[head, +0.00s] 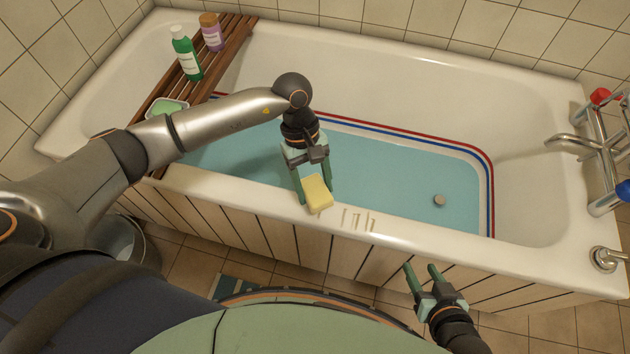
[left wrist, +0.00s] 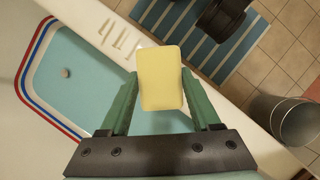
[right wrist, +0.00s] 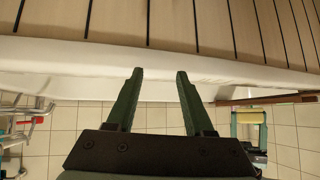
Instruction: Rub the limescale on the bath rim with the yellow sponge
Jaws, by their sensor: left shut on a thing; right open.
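The yellow sponge (head: 317,193) is held between the fingers of my left gripper (head: 314,188), at the near bath rim (head: 430,240). In the left wrist view the sponge (left wrist: 160,80) sits between the two green fingers. I cannot tell whether it touches the rim. The limescale (head: 357,220) shows as several pale streaks on the rim just right of the sponge; it also shows in the left wrist view (left wrist: 121,40). My right gripper (head: 422,278) is open and empty, in front of the bath's panelled side.
A wooden rack (head: 187,88) across the bath's left end holds a green bottle (head: 186,55), a purple bottle (head: 211,33) and a soap dish (head: 166,108). Taps (head: 600,150) stand at the right end. A metal bin (head: 137,243) and striped mat (head: 233,287) are on the floor.

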